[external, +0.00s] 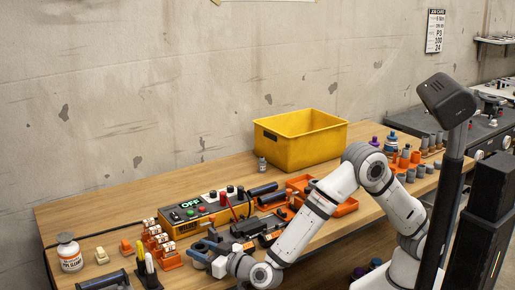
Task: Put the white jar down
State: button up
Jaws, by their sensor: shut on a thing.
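A control box (205,207) with a lit display stands behind my gripper. Orange holders (165,250), dark pipe pieces (247,227) and a pen holder (147,272) crowd around it. A yellow bin (300,145) stands at the back. Bare bench lies at the back left.

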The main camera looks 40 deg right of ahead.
aim_at(207, 251)
jog(key=shift+f, duration=0.3)
jog(key=o, duration=1.1)
jog(key=shift+r, duration=0.1)
jog(key=v, duration=0.6)
jog(key=shift+s+r+p, duration=0.25)
jog(key=shift+r+p, duration=0.05)
jog(key=shift+p, duration=0.1)
jog(key=shift+o, duration=0.4)
jog(key=shift+s+d, duration=0.35)
jog(key=shift+s, duration=0.2)
